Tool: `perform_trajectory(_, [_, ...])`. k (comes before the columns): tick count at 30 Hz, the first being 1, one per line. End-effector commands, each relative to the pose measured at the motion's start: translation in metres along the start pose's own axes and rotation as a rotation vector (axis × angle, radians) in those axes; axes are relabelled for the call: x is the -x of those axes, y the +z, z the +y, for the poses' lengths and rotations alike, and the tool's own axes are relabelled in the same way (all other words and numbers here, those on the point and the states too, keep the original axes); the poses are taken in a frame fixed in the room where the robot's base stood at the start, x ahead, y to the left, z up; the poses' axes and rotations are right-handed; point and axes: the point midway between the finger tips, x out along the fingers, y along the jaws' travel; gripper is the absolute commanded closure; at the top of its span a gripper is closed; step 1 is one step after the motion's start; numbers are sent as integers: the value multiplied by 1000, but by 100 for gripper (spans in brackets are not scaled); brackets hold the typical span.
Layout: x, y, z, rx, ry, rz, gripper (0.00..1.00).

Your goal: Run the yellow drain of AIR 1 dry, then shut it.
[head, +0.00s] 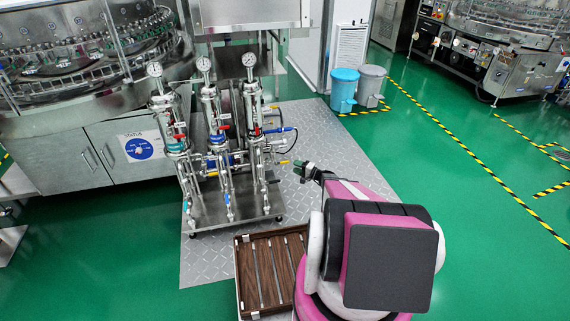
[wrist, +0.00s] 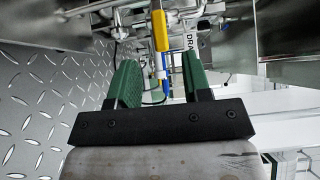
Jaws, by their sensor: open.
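A yellow handle (wrist: 159,30) with a blue part below it shows ahead of my gripper (wrist: 158,72) in the wrist view. A white tag reading roughly "DRA" (wrist: 189,42) hangs just right of it. The green fingers are spread to either side of the handle's line, with nothing clearly gripped. In the head view, my gripper (head: 306,172) is at the right side of the filter stand, near a small yellow handle (head: 283,162). Which unit is AIR 1 cannot be read. Whether any fluid runs from the drain cannot be seen.
The stand (head: 235,207) carries three steel columns with gauges, coloured handles and pipes. A slatted wooden platform (head: 268,275) lies in front. Blue (head: 343,90) and grey (head: 370,86) bins stand behind. Green floor is clear to the right.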

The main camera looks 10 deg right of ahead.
Motion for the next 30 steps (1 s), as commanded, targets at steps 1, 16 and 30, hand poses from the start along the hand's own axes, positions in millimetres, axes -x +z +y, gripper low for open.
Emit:
perform_trajectory(1, [-11, -1, 1, 0, 0, -3, 55])
perform_trajectory(16, [-76, 0, 0, -1, 1, -2, 55])
perform_trajectory(30, [-78, 0, 0, -1, 1, -2, 98])
